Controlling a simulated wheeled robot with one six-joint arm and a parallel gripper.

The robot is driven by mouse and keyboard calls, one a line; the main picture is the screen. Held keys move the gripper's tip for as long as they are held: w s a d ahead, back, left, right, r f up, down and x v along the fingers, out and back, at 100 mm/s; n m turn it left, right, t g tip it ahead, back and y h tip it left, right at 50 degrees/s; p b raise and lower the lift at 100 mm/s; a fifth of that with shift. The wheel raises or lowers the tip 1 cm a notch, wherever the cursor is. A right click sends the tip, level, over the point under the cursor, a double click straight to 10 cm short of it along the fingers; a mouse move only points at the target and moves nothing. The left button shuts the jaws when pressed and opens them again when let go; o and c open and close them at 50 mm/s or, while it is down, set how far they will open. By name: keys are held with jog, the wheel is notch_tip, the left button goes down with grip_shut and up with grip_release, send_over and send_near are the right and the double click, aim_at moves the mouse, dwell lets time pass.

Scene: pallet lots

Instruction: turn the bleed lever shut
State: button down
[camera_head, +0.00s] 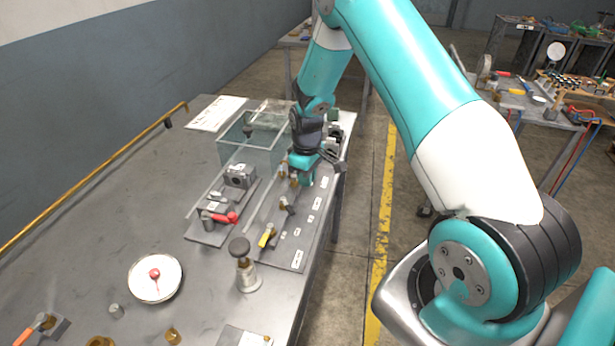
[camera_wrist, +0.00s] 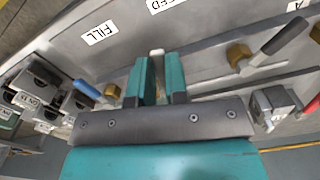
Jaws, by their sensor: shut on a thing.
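My gripper (camera_head: 301,177) is lowered over the far part of the valve plate (camera_head: 283,250) on the bench. In the wrist view, my gripper (camera_wrist: 158,75) is shut on a slim lever with a pale end (camera_wrist: 157,52), the bleed lever by its place below a partly cut-off label ending in "ED" (camera_wrist: 165,4). Most of the lever is hidden between the fingers, so its angle cannot be told. A blue lever (camera_wrist: 88,90) on a brass valve is to the left, by the "FILL" label (camera_wrist: 100,32). A dark lever (camera_wrist: 287,35) on a brass valve is to the right.
A yellow lever (camera_head: 267,238) is at the plate's near end. A red-handled valve (camera_head: 224,217), a clear tank (camera_head: 238,152) and a dark-knobbed post (camera_head: 247,272) stand close by. A white dish (camera_head: 155,292) is nearer. The floor aisle right of the bench is clear.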

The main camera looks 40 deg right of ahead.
jog(key=m, duration=0.1)
jog(key=a+m, duration=0.1)
jog(key=m, duration=0.1)
jog(key=m+b, duration=0.1)
jog(key=shift+s+a+m, duration=0.15)
jog(key=shift+a+m, duration=0.15)
jog(key=m, duration=0.2)
jog(key=a+m, duration=0.1)
jog(key=shift+a+m+b, duration=0.15)
jog(key=shift+m+b, duration=0.25)
jog(key=m, duration=0.1)
jog(key=a+m, duration=0.1)
jog(key=m, duration=0.1)
jog(key=shift+w+b, duration=0.3)
jog(key=shift+w, duration=0.05)
jog(key=shift+w+a+m, duration=0.2)
jog(key=shift+a+m, duration=0.05)
jog(key=shift+m, duration=0.75)
jog(key=shift+w+a+m, duration=0.2)
jog(key=shift+m, duration=0.8)
jog(key=c, duration=1.1)
grip_release()
jog(key=shift+r+b, duration=0.15)
jog(key=shift+b, duration=0.15)
